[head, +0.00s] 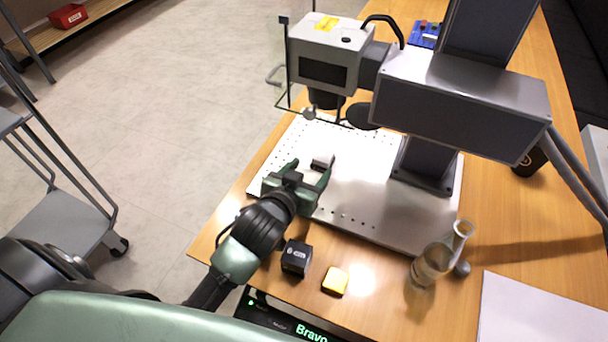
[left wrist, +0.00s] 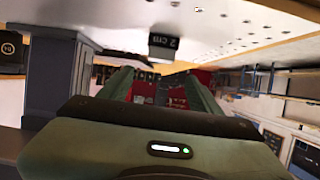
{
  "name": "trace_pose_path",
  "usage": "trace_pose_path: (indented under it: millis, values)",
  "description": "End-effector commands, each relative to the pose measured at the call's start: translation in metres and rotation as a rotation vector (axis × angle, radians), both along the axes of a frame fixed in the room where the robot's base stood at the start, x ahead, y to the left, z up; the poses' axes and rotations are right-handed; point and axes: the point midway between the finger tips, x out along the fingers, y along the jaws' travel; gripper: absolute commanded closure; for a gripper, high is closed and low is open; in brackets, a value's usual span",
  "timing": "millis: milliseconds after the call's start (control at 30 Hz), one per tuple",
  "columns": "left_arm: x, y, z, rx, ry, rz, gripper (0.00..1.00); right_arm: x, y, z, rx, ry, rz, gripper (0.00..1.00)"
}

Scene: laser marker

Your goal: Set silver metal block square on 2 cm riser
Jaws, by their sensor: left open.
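A small dark block with a white "2 cm" label, the riser, shows upside down in the left wrist view (left wrist: 162,42). In the head view a small block with a grey top and dark side (head: 322,162) stands on the perforated plate at the same spot. I cannot tell whether its grey top is the separate silver metal block or part of the riser. My left gripper (head: 313,163) is open, its fingers pointing at this block, which lies between and beyond the fingertips in the left wrist view. My right gripper is not in view.
The laser head (head: 320,62) and its arm (head: 460,100) hang over the pale plate (head: 350,217). A black labelled box (head: 296,257), a yellow block (head: 335,281) and a glass flask (head: 435,262) stand near the table's front. Free wood lies around them.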

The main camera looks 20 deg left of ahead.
Motion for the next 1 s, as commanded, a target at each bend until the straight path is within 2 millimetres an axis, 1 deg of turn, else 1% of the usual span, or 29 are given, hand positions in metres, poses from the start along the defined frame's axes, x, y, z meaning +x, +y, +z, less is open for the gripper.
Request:
trace_pose_path:
  millis: [33, 100, 233, 367, 833, 933, 1000]
  values:
    - [-0.009, 0.000, 0.003, 0.000, 0.001, 0.000, 0.37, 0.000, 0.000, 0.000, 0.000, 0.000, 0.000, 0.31]
    - [-0.018, 0.001, 0.007, 0.000, 0.000, 0.000, 0.37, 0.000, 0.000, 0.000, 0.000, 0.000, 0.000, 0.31]
    - [-0.027, 0.001, 0.011, 0.000, -0.001, 0.001, 0.37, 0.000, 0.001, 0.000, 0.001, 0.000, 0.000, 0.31]
    - [-0.030, 0.001, 0.013, 0.000, -0.001, 0.001, 0.37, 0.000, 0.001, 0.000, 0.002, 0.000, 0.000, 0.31]
    - [-0.030, 0.001, 0.014, 0.000, -0.001, 0.001, 0.37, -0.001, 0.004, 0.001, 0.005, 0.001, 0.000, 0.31]
    - [-0.029, 0.001, 0.025, 0.000, -0.002, 0.000, 0.37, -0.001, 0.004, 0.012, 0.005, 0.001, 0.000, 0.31]
    - [-0.029, 0.001, 0.040, 0.000, -0.002, 0.000, 0.37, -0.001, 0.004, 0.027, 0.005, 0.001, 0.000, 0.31]
